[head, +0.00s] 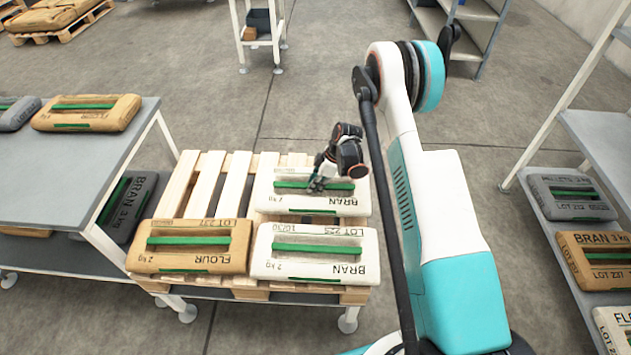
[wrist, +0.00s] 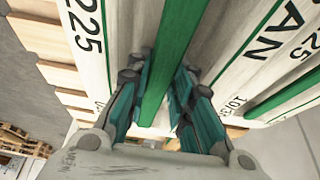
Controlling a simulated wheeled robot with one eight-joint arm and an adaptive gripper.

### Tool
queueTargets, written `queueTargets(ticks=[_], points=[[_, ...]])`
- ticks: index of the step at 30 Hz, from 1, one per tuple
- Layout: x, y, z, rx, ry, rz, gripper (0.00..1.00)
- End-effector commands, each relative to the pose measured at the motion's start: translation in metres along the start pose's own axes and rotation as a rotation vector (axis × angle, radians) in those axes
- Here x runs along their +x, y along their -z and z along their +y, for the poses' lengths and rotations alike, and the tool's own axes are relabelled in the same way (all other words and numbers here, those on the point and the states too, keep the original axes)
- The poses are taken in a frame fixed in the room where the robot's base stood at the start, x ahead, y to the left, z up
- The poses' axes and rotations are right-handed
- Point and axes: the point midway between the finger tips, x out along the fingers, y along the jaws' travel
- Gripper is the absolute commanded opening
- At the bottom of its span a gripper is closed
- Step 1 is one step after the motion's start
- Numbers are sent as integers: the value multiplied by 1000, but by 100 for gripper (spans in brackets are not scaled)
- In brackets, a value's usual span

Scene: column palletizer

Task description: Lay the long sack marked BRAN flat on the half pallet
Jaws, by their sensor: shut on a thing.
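A white sack marked BRAN (head: 345,203) with a green strip lies level at the back right of the half pallet (head: 202,190). My gripper (head: 319,184) is above its middle, shut on the raised green strip. In the wrist view my fingers (wrist: 165,90) close around the green strip of this sack (wrist: 112,40). Whether its underside fully touches the slats is hidden. A second white BRAN sack (head: 345,262) lies flat at the front right, close in front of the held one. A tan FLOUR sack (head: 205,262) lies flat at the front left.
Bare slats show at the back left of the pallet. A grey table (head: 60,150) with a tan sack (head: 88,112) stands at left. A shelf unit (head: 598,130) at right holds a grey sack (head: 570,198) and a tan BRAN sack (head: 598,260).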

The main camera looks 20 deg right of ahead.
Motion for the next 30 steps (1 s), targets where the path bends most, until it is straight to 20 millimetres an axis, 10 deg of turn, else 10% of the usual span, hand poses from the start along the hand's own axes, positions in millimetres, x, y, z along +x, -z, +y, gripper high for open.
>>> queueTargets(ticks=[25,27,30], points=[[39,-16,0,0,0,2,0],[41,-17,0,0,0,0,32],[40,-17,0,0,0,0,41]])
